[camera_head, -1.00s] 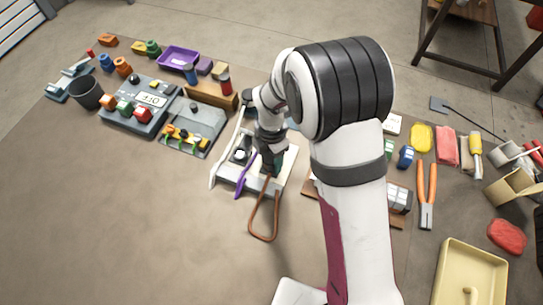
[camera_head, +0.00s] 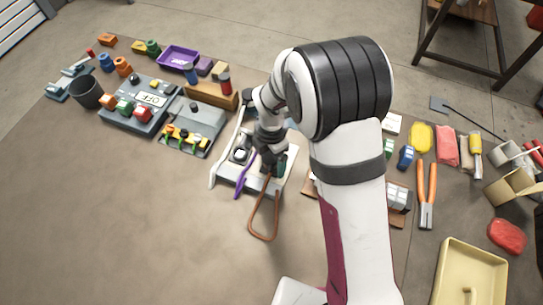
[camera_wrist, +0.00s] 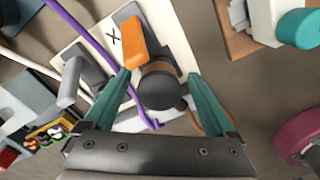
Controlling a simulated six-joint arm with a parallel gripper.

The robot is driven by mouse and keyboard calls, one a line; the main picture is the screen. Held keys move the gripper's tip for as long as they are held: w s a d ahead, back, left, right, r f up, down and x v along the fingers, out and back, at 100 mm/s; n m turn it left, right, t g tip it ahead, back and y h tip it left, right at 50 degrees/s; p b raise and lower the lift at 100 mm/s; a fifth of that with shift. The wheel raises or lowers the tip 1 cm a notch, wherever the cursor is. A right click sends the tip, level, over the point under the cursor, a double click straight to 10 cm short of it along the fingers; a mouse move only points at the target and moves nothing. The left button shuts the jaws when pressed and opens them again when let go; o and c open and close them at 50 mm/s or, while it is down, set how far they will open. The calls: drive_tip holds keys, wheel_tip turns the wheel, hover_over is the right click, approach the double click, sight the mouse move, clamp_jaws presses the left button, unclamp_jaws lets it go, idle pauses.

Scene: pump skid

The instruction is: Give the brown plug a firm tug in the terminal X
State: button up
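The brown plug (camera_wrist: 158,68), with a dark rounded end, stands at the white terminal block (camera_wrist: 180,48) in the wrist view. An orange lever (camera_wrist: 132,42) is beside it, near a black X mark (camera_wrist: 113,38). My gripper (camera_wrist: 159,73) has its two teal fingers on either side of the plug, with narrow gaps showing, so it looks open and not closed on it. In the head view, my gripper (camera_head: 273,165) is over the white block (camera_head: 229,175) and hides most of the plug. A brown cable (camera_head: 263,238) loops out toward the front.
A purple cable (camera_wrist: 88,42) runs beside the plug, with a grey lever (camera_wrist: 70,82) left of it. A grey box with buttons (camera_head: 152,97) stands at left. Pliers (camera_head: 427,195) and a cream tray (camera_head: 470,252) lie at right. The front left table is bare.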

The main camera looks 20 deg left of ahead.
wheel_tip(320, 180, up, 16)
drive_tip(key=s+d+r+m, duration=0.2)
drive_tip(key=s+d+m, duration=0.1)
drive_tip(key=d+m, duration=0.35)
drive_tip(key=s+d+r+m, duration=0.2)
drive_tip(key=d+m, duration=0.4)
drive_tip(key=m, duration=0.1)
drive_tip(key=s+d+m+y, duration=0.1)
drive_tip(key=s+d+m, duration=0.3)
drive_tip(key=s+m, duration=0.3)
drive_tip(key=s+d+f+m, duration=0.1)
drive_tip(key=s+d+m, duration=0.3)
drive_tip(key=m, duration=1)
drive_tip(key=s, duration=0.2)
drive_tip(key=shift+s+y, duration=0.35)
drive_tip(key=shift+y, duration=0.05)
